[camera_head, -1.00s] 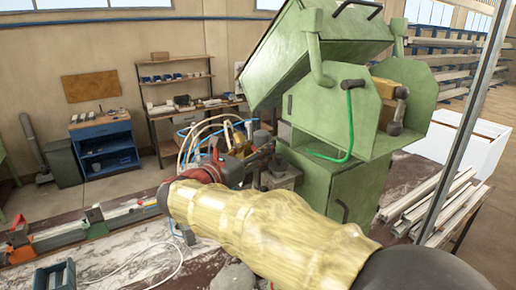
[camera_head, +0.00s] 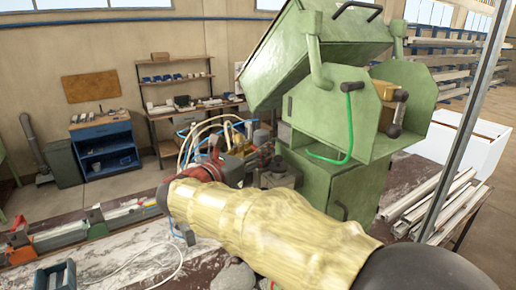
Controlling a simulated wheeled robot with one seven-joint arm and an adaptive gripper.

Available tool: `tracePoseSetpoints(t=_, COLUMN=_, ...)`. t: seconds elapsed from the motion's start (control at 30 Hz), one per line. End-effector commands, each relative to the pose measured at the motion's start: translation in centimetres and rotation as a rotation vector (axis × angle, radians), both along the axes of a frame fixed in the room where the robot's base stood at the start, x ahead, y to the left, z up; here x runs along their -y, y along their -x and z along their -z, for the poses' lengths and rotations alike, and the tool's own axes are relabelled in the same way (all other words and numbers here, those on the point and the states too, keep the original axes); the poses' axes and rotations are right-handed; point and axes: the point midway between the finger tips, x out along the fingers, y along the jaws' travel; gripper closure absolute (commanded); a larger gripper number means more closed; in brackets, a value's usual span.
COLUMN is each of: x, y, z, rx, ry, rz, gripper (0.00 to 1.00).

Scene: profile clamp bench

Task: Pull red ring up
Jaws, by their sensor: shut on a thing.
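My arm, in a yellow cover, reaches from the lower right across the bench to the fittings beside the green machine (camera_head: 345,185). My gripper (camera_head: 258,160) is small and dark among these fittings, partly hidden behind my arm. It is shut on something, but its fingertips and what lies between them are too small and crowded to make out. I cannot pick out the red ring with certainty. A red part (camera_head: 203,172) shows just beyond the end of the yellow cover, and I cannot tell whether it belongs to my arm. Pale hoses and brass-coloured fittings (camera_head: 237,147) stand close around the gripper.
A profile rail (camera_head: 97,226) with red, green and orange parts runs along the bench at left. A blue-grey block (camera_head: 55,277) sits at the front left. A thin cable lies on the bench. Metal profiles (camera_head: 432,205) are stacked at right, beside a thin upright post (camera_head: 470,120).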

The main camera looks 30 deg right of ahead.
Motion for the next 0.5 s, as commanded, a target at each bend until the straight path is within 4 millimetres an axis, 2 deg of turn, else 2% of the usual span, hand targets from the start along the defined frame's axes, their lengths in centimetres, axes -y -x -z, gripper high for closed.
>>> tracePoseSetpoints(t=0.1, x=0.00, y=-0.01, z=-0.33, rx=0.005, ry=0.003, rz=-0.001, gripper=1.00)
tracePoseSetpoints(t=0.13, x=0.00, y=-0.01, z=-0.35, rx=0.005, ry=0.003, rz=-0.001, gripper=0.59)
tracePoseSetpoints(t=0.27, x=-0.01, y=-0.02, z=-0.32, rx=0.005, ry=0.003, rz=-0.001, gripper=0.53)
tracePoseSetpoints(t=0.5, x=-0.02, y=0.00, z=-0.21, rx=0.003, ry=0.003, rz=-0.001, gripper=0.53)
